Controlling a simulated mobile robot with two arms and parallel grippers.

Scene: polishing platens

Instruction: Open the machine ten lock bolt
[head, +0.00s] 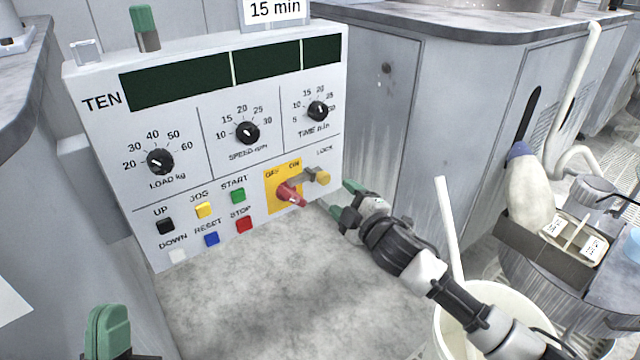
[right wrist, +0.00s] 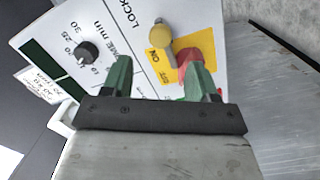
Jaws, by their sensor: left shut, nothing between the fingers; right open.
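The machine ten panel (head: 225,120) faces me. Its lock bolt (head: 322,177), a yellow knob on a grey metal piece, sits below the LOCK label. It is just right of the red switch handle (head: 290,195) on the yellow OFF/ON plate. My right gripper (head: 343,198) is open and empty, to the lower right of the bolt. In the right wrist view, the lock bolt knob (right wrist: 160,34) shows beyond the open fingers of my right gripper (right wrist: 160,75), and one finger overlaps the red handle (right wrist: 190,62). My left gripper (head: 108,330) is shut and empty at bottom left.
Knobs and push buttons (head: 204,210) cover the rest of the panel. A grey ledge (head: 270,290) lies below it. A white bucket (head: 510,300) with a stick stands at lower right, near my right arm. A tray (head: 570,245) and grey cabinet (head: 450,110) are at right.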

